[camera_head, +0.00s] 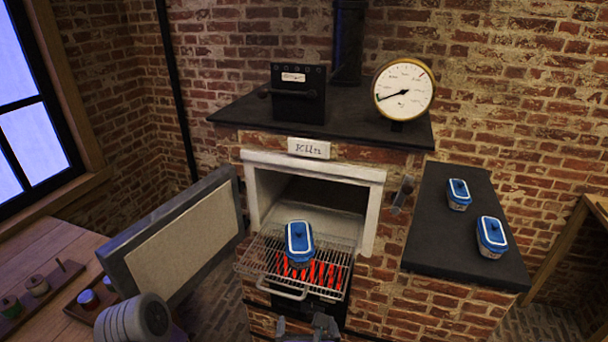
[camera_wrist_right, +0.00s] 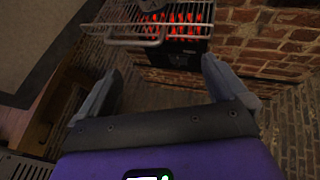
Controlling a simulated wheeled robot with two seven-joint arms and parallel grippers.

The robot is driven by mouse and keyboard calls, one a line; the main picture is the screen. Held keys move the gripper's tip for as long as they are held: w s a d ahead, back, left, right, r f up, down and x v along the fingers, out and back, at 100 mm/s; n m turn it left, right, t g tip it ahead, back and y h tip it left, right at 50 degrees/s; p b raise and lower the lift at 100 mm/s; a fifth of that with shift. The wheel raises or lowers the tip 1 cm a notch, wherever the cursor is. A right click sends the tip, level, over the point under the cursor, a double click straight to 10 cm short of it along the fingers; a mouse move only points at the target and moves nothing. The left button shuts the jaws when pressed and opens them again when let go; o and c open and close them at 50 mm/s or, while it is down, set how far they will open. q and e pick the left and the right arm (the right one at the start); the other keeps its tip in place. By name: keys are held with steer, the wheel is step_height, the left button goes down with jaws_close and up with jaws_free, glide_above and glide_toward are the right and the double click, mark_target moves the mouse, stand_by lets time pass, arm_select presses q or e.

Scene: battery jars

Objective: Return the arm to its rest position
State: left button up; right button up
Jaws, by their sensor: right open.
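My right gripper (camera_head: 318,328) shows at the bottom of the head view, in front of and below the kiln's wire rack (camera_head: 262,262). In the right wrist view its two grey fingers (camera_wrist_right: 160,84) are spread wide with nothing between them. The rack (camera_wrist_right: 140,34) lies beyond the fingertips, apart from them. A blue-lidded jar (camera_head: 299,241) stands on the rack in front of the kiln opening, above glowing red bars (camera_head: 318,275). My left gripper is not in view.
The kiln door (camera_head: 180,232) hangs open at the left. Two more blue-lidded jars (camera_head: 458,194) (camera_head: 491,237) stand on the dark side slab (camera_head: 440,238). A dial gauge (camera_head: 404,88) and a black box (camera_head: 298,93) sit on the kiln top. A wooden table (camera_head: 45,262) with small jars is at left.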

steer(key=d+f+m+g+h, duration=0.1)
steer(key=d+f+m+g, duration=0.3)
steer(key=f, duration=0.5)
steer(key=s+d+f+m+g+y, duration=0.1)
steer(key=s+f+m+g+y, duration=0.2)
steer(key=s+f+m+g, duration=1.05)
steer(key=w+d+f+m+t+y, duration=0.1)
steer(key=d+f+m+t, duration=0.1)
steer(key=f+m, duration=0.4)
steer(key=w+d+f+m+t, duration=0.2)
steer(key=f+m, duration=0.4)
steer(key=m, duration=0.9)
steer(key=shift+t+y, duration=0.4)
steer(key=shift+t, duration=0.35)
steer(key=shift+d, duration=0.1)
steer(key=shift+c, duration=0.3)
